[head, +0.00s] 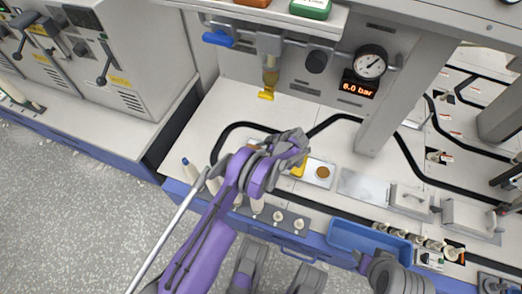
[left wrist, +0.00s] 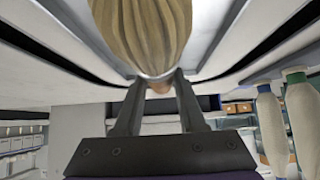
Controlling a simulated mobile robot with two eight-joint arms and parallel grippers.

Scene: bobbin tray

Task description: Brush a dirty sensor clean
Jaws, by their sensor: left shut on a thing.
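My left gripper (head: 298,143) is over the bench in the middle of the head view, its fingers partly hidden by its wrist. In the left wrist view the two fingers (left wrist: 155,85) close on a pale tan, ribbed or bristled thing (left wrist: 145,30); it fills the top of that view and I cannot tell its full shape. Close to the gripper in the head view is a light plate (head: 330,182) with a round brown spot (head: 322,172), perhaps the dirty sensor. A small yellow piece (head: 298,169) shows beside it, partly hidden.
White cone bobbins stand at the bench's left, also in the left wrist view (left wrist: 303,115). A blue tray (head: 365,240) lies at the front right. A yellow-tipped nozzle (head: 267,94) hangs behind, near a gauge (head: 370,63) and a display reading 0.0 bar (head: 360,87).

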